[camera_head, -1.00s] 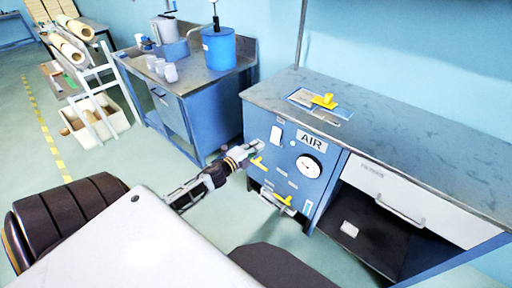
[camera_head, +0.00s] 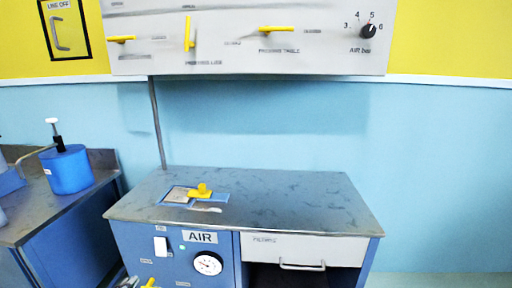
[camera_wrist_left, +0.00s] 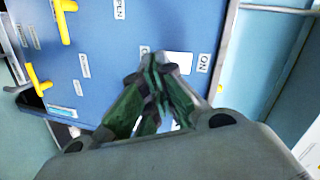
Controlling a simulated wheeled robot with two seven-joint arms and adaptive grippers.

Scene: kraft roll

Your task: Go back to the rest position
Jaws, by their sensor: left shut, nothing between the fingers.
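My left gripper (camera_head: 128,283) shows only at the bottom edge of the head view, just left of a yellow handle (camera_head: 149,283) on the blue AIR panel (camera_head: 172,268). In the left wrist view its fingers (camera_wrist_left: 153,62) are closed together and empty. They point at the blue panel face (camera_wrist_left: 110,60), with their tips beside a white switch plate (camera_wrist_left: 178,63) near an ON label; whether they touch it I cannot tell. The switch (camera_head: 160,245) also shows in the head view. My right gripper is in neither view.
Two yellow handles (camera_wrist_left: 66,22) and (camera_wrist_left: 38,82) stick out of the panel in the wrist view. In the head view, a grey bench top (camera_head: 290,195) carries a yellow-handled plate (camera_head: 201,190). A white drawer (camera_head: 300,248) is below. A blue pot (camera_head: 68,170) stands left.

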